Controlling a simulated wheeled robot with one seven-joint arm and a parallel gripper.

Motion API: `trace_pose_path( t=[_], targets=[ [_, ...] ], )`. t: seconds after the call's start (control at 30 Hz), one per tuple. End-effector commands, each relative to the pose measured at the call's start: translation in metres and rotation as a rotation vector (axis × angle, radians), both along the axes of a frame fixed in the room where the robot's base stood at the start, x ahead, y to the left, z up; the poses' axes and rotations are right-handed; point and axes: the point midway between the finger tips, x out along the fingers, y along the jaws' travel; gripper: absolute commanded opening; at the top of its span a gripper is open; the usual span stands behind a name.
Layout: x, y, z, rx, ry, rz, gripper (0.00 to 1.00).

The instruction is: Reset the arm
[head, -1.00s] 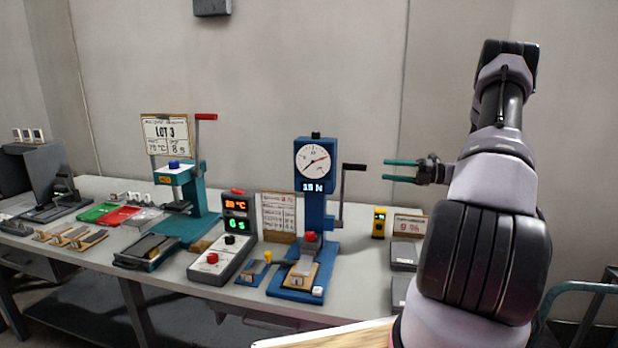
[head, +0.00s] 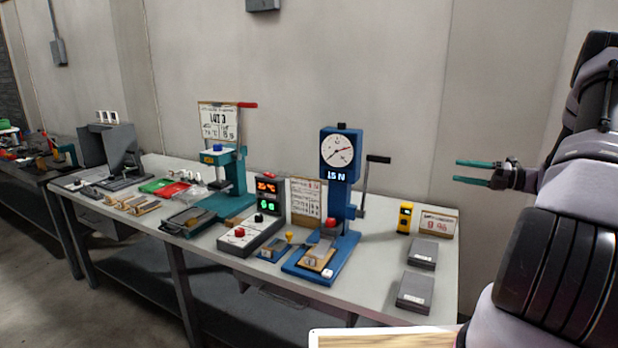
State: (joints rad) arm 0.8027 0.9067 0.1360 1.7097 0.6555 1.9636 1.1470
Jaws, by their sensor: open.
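My gripper (head: 474,172) is at the right in the head view, with its two teal fingers apart and pointing left. Nothing shows between them. It hangs in the air above the right end of the grey table (head: 380,292), right of the blue gauge stand (head: 343,215) and its black side handle. My arm rises along the right edge of the view, bent, and is partly cut off by the frame.
The table holds a teal press (head: 236,178), a control box with red and green displays (head: 252,236), a yellow device (head: 405,217) and two grey boxes (head: 415,289). A monitor-like grey unit (head: 118,150) stands left. Another bench (head: 25,170) is at far left. A wooden board (head: 385,339) shows at the bottom.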

Motion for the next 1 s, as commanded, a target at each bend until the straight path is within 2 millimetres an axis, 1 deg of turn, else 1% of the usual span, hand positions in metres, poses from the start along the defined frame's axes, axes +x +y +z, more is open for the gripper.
trace_pose_path(
  t=[0.07,0.1,0.37,0.57,0.73,0.83,0.97,1.0],
  targets=[
    [0.0,0.0,0.0,0.0,0.0,0.0,0.59],
    [0.0,0.005,0.004,-0.018,-0.011,0.012,0.59],
    [-0.006,0.027,0.021,-0.124,-0.071,0.073,0.59],
    [-0.015,0.053,0.04,-0.247,-0.149,0.149,0.59],
    [-0.03,0.085,0.063,-0.399,-0.258,0.25,0.59],
    [-0.044,0.107,0.08,-0.518,-0.352,0.333,0.59],
    [-0.074,0.143,0.106,-0.718,-0.531,0.485,0.59],
    [-0.084,0.154,0.114,-0.782,-0.595,0.538,0.59]
  ],
)
